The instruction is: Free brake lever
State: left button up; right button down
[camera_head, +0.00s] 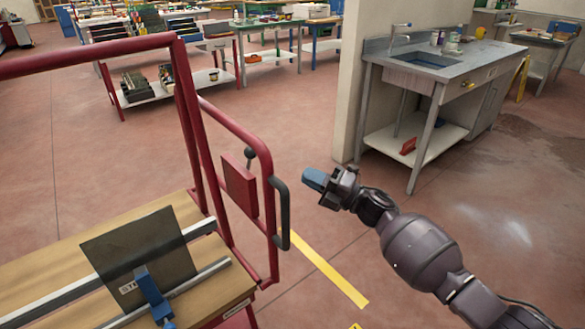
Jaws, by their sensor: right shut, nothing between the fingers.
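A short lever with a black ball knob (249,153) stands at the top of a red plate (240,185) on the red cart frame (190,130). It looks like the brake lever. A black curved handle (283,205) is fixed to the frame's right upright, between the plate and my right gripper. My right gripper (314,179) is shut and empty, its blue tip pointing left toward the frame. It appears apart from the handle and the lever. My left gripper is out of view.
The cart's wooden top (60,240) carries a dark panel (140,248), metal rails and a blue clamp (153,298). A sink bench (440,65) stands at the back right beside a wall end. Yellow tape (325,268) marks the open red floor.

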jog(key=shift+v, duration=0.95)
notch_tip(320, 180, up, 4)
jog(key=w+d+m+t+h, duration=0.1)
jog(key=w+m+t+h, duration=0.25)
jog(key=m+t, duration=0.45)
jog(key=s+d+f+m+g+h+p, duration=0.1)
jog(key=s+d+f+m+h, duration=0.4)
jog(key=s, duration=0.9)
jog(key=s+d+f+m+g+h+p, duration=0.1)
jog(key=s+d+f+m+g+h, duration=0.2)
jog(key=s+f+m, duration=0.7)
jog(key=s+d+f+m+g+h+p, duration=0.2)
jog(key=s+d+f+m+h, duration=0.5)
jog(key=s, duration=1.2)
jog(key=shift+s+d+f+m+h, duration=0.15)
jog(key=shift+d+f+m+h, duration=0.2)
jog(key=shift+d+f+m, duration=0.7)
jog(key=shift+d+r+n, duration=0.1)
jog(key=shift+n, duration=0.15)
